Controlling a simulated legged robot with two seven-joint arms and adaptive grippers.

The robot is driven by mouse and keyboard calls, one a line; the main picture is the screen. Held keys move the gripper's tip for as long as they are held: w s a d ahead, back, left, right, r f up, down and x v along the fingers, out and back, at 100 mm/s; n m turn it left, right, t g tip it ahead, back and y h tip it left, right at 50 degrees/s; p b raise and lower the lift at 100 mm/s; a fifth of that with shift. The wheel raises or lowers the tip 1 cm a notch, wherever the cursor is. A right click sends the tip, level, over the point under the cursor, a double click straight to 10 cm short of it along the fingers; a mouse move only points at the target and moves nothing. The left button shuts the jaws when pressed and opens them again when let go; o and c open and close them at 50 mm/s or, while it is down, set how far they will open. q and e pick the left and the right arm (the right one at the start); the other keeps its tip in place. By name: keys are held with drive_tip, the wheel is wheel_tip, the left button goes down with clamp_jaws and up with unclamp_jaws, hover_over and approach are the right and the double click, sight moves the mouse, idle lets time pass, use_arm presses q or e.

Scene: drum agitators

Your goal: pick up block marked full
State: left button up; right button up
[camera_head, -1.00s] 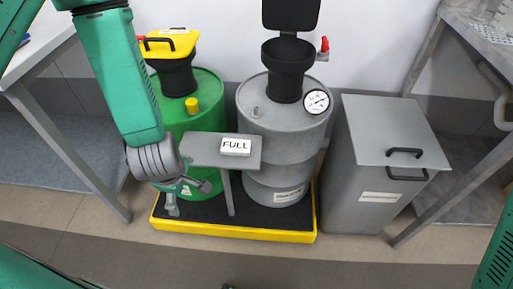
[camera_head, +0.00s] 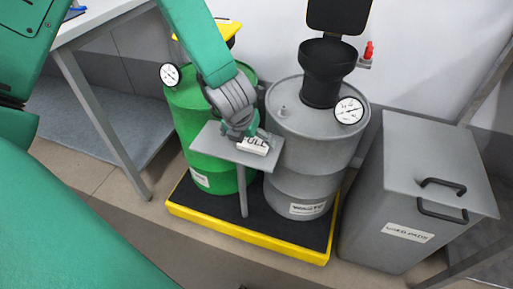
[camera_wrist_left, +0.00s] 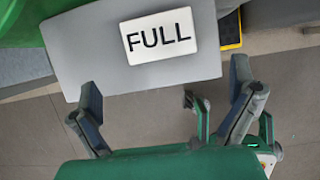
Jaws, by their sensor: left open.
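The white block marked FULL (camera_head: 253,146) lies on a small grey stand top (camera_head: 217,143) in front of the green and grey drums. In the left wrist view the block (camera_wrist_left: 159,36) lies flat, label facing up, on the grey plate (camera_wrist_left: 85,60). My left gripper (camera_head: 247,129) is above the stand at the block, and partly covers it in the head view. In the wrist view my left gripper (camera_wrist_left: 166,88) has its fingers spread wide, with nothing between them. The block lies beyond the fingertips.
The green drum (camera_head: 188,118) and grey drum (camera_head: 311,150) stand close behind the stand on a yellow-edged tray (camera_head: 250,242). A black funnel (camera_head: 321,85) tops the grey drum. A grey lidded bin (camera_head: 410,200) stands right, a table (camera_head: 95,22) left.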

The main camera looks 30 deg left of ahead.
sight(252, 145)
use_arm(q)
drive_tip(key=x, duration=0.2)
drive_tip(key=b+x, duration=0.1)
drive_tip(key=x, duration=0.1)
drive_tip(key=b+x, duration=0.1)
drive_tip(key=x, duration=0.1)
drive_tip(key=shift+w+a+r, duration=0.1)
drive_tip(key=shift+w+a, duration=0.05)
drive_tip(key=shift+w, duration=0.25)
drive_tip(key=shift+d, duration=0.25)
drive_tip(key=shift+c, duration=1.3)
drive_tip(key=c, duration=0.6)
drive_tip(key=shift+a, duration=0.2)
drive_tip(key=c, duration=0.4)
